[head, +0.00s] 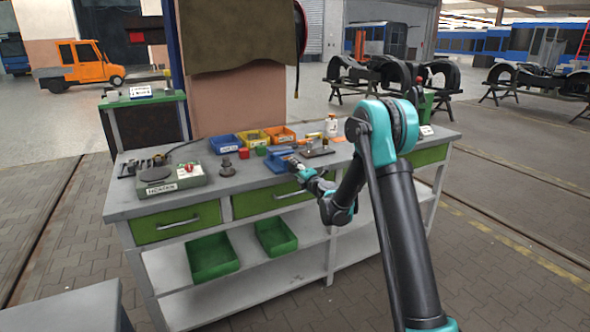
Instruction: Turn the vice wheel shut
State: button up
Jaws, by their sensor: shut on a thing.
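A blue vice (277,160) sits on the grey workbench top (228,184), near its front edge. My arm reaches in from the right, and my gripper (295,165) is at the right front side of the vice. The gripper is shut on what appears to be the vice wheel. The wheel itself is small and mostly hidden by the gripper, so its angle cannot be made out. The gap between the vice jaws is too small to tell.
A grey-green box with a red knob (187,170) stands at the bench's left. Blue, yellow and orange bins (281,137) stand behind the vice. A white bottle (332,126) and small tools are close by. Green trays (212,258) lie on the shelf below.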

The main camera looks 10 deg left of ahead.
jog(key=shift+m, duration=0.5)
jog(key=o, duration=1.2)
jog(key=shift+c, duration=0.2)
jog(key=shift+s, duration=0.1)
jog(key=v, duration=1.2)
